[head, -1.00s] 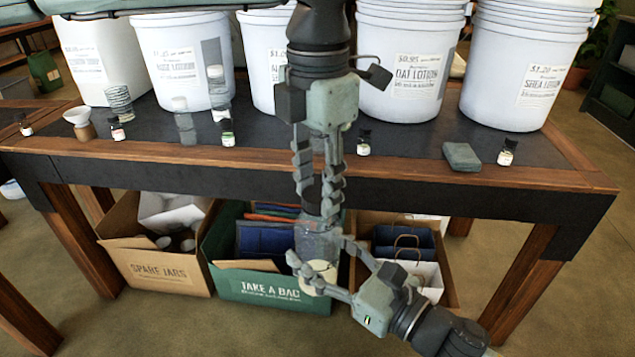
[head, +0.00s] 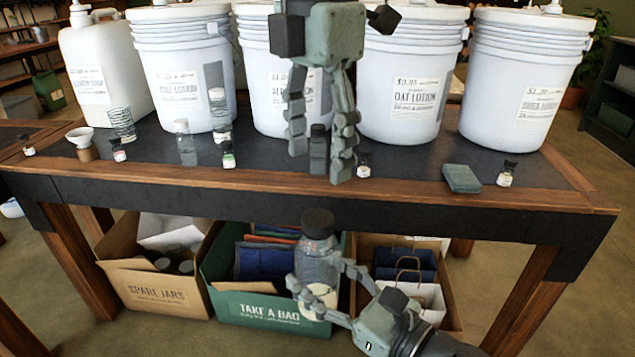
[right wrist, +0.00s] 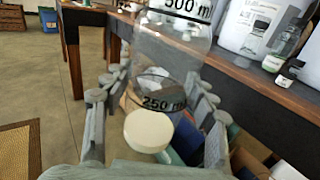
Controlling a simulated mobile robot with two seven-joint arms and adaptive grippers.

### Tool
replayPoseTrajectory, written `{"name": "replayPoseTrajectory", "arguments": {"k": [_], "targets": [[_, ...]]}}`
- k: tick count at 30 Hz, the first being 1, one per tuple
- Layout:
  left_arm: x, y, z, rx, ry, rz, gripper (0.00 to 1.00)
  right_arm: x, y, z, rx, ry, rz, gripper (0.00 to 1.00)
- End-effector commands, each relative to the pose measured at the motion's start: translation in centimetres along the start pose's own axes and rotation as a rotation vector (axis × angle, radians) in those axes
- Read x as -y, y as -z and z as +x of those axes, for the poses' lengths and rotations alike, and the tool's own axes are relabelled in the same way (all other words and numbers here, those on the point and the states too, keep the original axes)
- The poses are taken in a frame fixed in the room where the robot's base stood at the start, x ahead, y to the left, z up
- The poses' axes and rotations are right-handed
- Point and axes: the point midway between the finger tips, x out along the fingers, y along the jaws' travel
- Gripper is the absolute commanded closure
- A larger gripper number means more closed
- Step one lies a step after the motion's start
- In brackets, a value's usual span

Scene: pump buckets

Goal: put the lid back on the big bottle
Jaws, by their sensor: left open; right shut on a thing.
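The big bottle (head: 318,262) is clear and upright, in front of the table below its top edge. My right gripper (head: 320,288) is shut on its lower body, near a cream round patch. A dark lid (head: 318,222) sits level on top of the bottle; how tightly it fits cannot be seen. My left gripper (head: 320,165) is open and empty above the lid, clear of it. In the right wrist view the bottle (right wrist: 172,62) shows 500 and 250 ml marks between my fingers, and its top is out of frame.
The table (head: 420,200) carries large white buckets (head: 410,80), small bottles (head: 228,155) and a grey-green block (head: 461,178). A dark-capped bottle (head: 318,145) stands behind my left fingers. Below are a spare jars box (head: 160,285) and a green bag box (head: 265,305).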

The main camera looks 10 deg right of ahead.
Motion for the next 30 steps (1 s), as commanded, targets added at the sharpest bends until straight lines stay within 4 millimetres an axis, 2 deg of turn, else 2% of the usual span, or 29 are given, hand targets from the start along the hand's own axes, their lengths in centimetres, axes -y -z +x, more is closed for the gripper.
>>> {"name": "replayPoseTrajectory", "arguments": {"k": [3, 9, 26, 30], "targets": [[0.0, -0.1, -1.7, 0.001, -0.001, -0.001, 0.41, 0.0, 0.0, 0.0, 0.001, 0.0, 0.0, 1.0], [0.0, 0.0, -2.8, 0.0, 0.0, -0.001, 0.41, 0.0, -0.1, 0.0, 0.001, 0.0, 0.0, 1.0], [0.0, 0.0, -2.8, -0.001, 0.0, -0.001, 0.41, 0.0, -0.1, 0.0, 0.001, 0.0, 0.0, 1.0], [0.8, -0.6, -2.1, 0.018, 0.045, 0.014, 0.41, 0.0, 0.0, 0.0, 0.001, 0.0, 0.0, 1.0]]}}
